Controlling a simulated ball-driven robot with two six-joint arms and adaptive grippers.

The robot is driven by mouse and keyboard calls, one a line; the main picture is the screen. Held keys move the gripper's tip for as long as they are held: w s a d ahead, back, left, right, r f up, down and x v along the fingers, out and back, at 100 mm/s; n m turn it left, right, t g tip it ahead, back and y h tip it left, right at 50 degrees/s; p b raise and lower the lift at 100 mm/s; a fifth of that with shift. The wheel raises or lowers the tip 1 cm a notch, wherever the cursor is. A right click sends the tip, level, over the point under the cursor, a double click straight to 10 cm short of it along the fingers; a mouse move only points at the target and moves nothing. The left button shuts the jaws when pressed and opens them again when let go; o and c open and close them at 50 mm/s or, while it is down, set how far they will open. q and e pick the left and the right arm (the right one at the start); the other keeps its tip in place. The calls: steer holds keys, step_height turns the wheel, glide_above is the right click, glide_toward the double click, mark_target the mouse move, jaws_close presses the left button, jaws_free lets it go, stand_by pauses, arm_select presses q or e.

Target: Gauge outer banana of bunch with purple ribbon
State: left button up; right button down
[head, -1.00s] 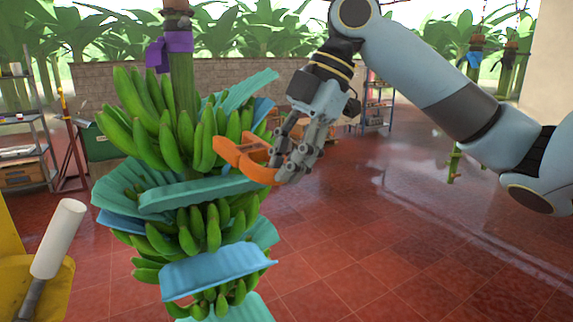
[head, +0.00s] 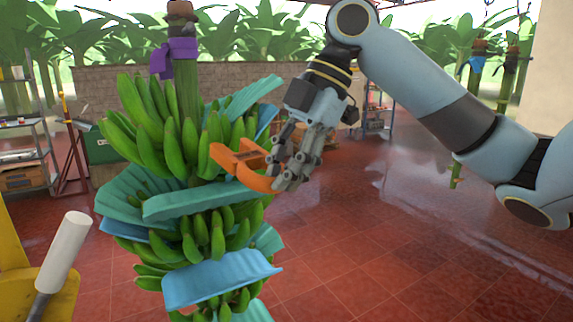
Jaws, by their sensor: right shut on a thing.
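The banana bunch (head: 172,140) hangs left of centre on a thick stem with a purple ribbon (head: 170,57) tied near the top. Its green bananas sit in tiers, with teal and blue sheets (head: 205,200) between them. My right gripper (head: 278,170) is shut on an orange gauge (head: 232,160) with an open, forked end. The gauge's jaws point left, at the right side of the upper tier. I cannot tell whether it touches a banana. My left gripper is not in view.
A white cylinder on a dark rod (head: 62,240) stands at the lower left by a yellow part. Shelves (head: 25,145) are at the far left. More stems (head: 475,75) hang at the back right. The red tiled floor is open at right.

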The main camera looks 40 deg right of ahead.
mark_target(255, 160)
steer(key=shift+w+a+p, duration=0.2)
steer(key=shift+w+p, duration=0.1)
steer(key=shift+w, duration=1.15)
stand_by(0.6)
steer(key=shift+w+a, duration=0.1)
steer(key=shift+w, duration=1.6)
steer(key=shift+s, duration=0.1)
stand_by(0.6)
steer(key=s+p, duration=0.2)
steer(key=s, duration=0.8)
steer(key=shift+s+d+p, duration=0.3)
steer(key=shift+s+d, duration=0.1)
stand_by(0.3)
